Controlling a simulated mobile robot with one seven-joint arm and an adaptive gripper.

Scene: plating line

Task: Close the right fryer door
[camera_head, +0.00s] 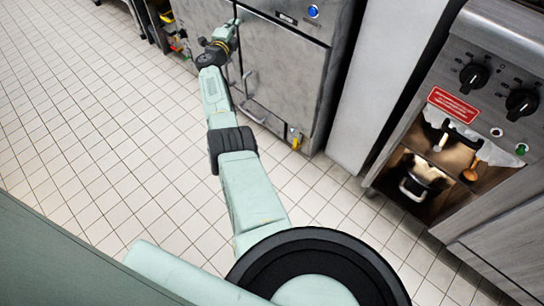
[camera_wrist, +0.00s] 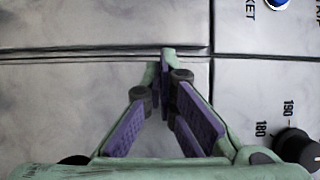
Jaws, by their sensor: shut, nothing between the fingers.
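The right fryer door (camera_head: 285,72) is the broad grey steel panel on the front of the fryer cabinet in the head view. It looks flush or nearly flush with its frame; I cannot tell if a small gap is left. A dark upright handle (camera_head: 247,85) is at its left edge. My gripper (camera_head: 237,24) is at the door's upper left, close to the fryer front. In the wrist view, my gripper (camera_wrist: 167,58) has its fingers drawn together, empty, tips by a dark horizontal seam left of a vertical seam. Contact cannot be told.
A blue button (camera_head: 313,11) sits on the fryer's top panel, and a dial (camera_wrist: 296,147) shows in the wrist view. A yellow valve (camera_head: 296,141) is low on the fryer. Another appliance (camera_head: 483,62) with black knobs and an open bay stands right. The tiled floor (camera_head: 90,120) at left is clear.

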